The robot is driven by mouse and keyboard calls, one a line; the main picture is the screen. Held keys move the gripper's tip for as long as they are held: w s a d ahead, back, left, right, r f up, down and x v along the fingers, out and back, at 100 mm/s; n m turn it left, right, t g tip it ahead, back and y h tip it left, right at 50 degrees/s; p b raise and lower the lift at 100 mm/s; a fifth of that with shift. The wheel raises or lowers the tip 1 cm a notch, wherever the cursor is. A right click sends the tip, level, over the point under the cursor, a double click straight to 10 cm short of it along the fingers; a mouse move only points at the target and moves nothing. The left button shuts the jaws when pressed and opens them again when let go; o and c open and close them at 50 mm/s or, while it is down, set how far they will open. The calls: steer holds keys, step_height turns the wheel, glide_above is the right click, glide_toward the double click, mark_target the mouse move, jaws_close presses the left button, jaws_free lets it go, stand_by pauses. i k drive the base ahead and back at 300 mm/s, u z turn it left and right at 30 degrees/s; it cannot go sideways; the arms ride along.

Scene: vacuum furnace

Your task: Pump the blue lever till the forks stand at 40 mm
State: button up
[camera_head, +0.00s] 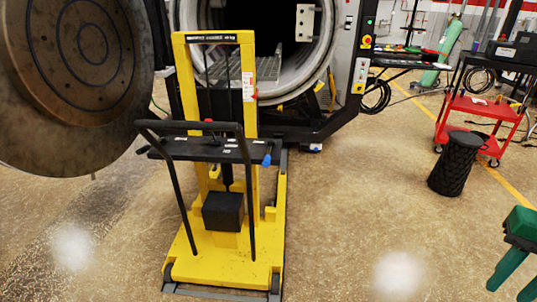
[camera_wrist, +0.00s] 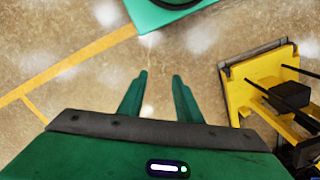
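The yellow lift truck (camera_head: 225,262) stands in front of the furnace, left of centre, and shows at the right of the wrist view (camera_wrist: 240,95). The blue lever's tip (camera_head: 267,160) is at the right end of the truck's dark crossbar. I cannot make out the lever in the wrist view. The forks are hidden behind the mast, and their height cannot be read. A white label (camera_head: 247,85) is on the mast's right post, too small to read. My green gripper (camera_head: 508,289) is low at the right edge, well apart from the truck. Its fingers (camera_wrist: 160,77) are open and empty.
The round furnace door (camera_head: 35,145) hangs open at the left. The furnace chamber (camera_head: 328,50) is open behind the truck. A black ribbed stool (camera_head: 457,163) and a red cart (camera_head: 487,107) stand at the right. The floor between truck and stool is clear.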

mark_target(267, 159)
steer(key=k, duration=0.6)
steer(key=u, duration=0.4)
steer(key=i, duration=1.4)
steer(key=z, duration=0.35)
